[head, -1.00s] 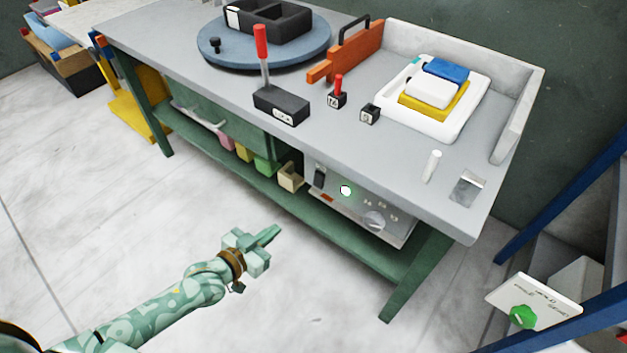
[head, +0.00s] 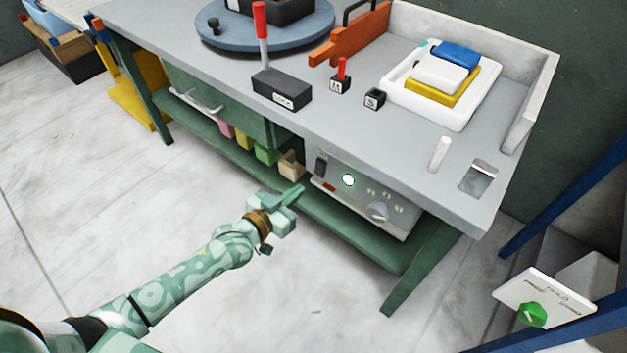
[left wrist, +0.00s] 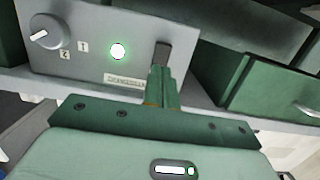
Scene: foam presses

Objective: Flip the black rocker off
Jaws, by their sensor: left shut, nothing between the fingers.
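The black rocker (head: 321,165) sits on the left part of the grey control panel (head: 402,221) under the table top. It also shows in the left wrist view (left wrist: 161,54), right of a glowing white-green lamp (left wrist: 118,51). My left gripper (head: 299,190) is shut and empty, just left of and below the rocker in the head view. In the left wrist view its closed fingertips (left wrist: 161,72) overlap the rocker's lower part. I cannot tell whether they touch it. My right gripper is not in view.
The panel also bears a round knob (head: 377,211) and a small red part (head: 329,187). A tan block (head: 291,164) and other coloured blocks stand on the green lower shelf left of the panel. The table top (head: 405,150) overhangs the panel. The floor in front is clear.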

